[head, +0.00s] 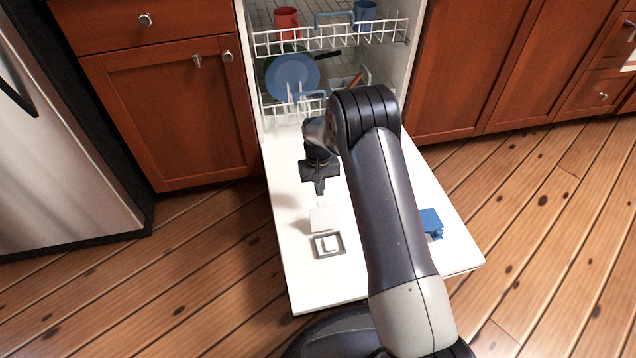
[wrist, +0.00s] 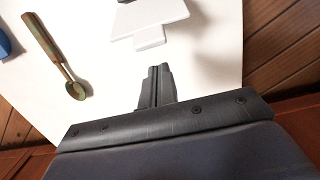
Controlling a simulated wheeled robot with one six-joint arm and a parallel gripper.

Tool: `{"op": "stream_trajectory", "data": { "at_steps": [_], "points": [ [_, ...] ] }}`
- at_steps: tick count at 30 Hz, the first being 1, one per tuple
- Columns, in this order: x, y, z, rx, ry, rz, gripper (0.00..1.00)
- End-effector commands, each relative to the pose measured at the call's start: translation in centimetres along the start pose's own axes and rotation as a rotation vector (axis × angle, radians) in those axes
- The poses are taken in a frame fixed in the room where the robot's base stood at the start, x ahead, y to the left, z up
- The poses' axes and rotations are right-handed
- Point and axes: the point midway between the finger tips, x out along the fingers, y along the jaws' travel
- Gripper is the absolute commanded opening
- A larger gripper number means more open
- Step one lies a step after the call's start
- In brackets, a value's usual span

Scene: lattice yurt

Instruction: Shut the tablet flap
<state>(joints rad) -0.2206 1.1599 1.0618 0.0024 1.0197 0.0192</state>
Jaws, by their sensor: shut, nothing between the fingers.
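The white tablet flap (head: 323,219) stands raised at the dishwasher-side edge of its grey-rimmed tablet compartment (head: 328,256), on the inside of the lowered dishwasher door. A pale tablet-like block shows in the compartment. In the wrist view the flap (wrist: 150,18) is at the top, with a small tab toward me; the compartment is mostly hidden behind it. My gripper (head: 320,190) is shut and empty, pointing down over the door on the dishwasher side of the flap. In the wrist view its fingertips (wrist: 158,70) are apart from the tab.
The lowered white door (head: 297,276) also bears a blue object (head: 431,222) to the right, partly behind my arm, and a green-handled spoon (wrist: 45,42). Racks with a blue plate (head: 292,76), a red mug (head: 287,19) and a blue mug (head: 365,10) stand behind my gripper.

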Motion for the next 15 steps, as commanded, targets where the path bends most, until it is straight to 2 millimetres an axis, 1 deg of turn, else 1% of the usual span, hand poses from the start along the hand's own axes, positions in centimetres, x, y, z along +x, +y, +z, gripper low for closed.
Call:
{"op": "stream_trajectory", "data": {
  "at_steps": [1, 6, 15],
  "points": [
    [0.0, 0.0, 0.5, 0.0, -0.002, 0.0, 0.0],
    [-0.4, 0.0, 1.6, 0.0, -0.001, 0.0, 0.0],
    [-0.6, 0.0, 2.0, 0.0, -0.002, 0.0, 0.0]
  ]
}}
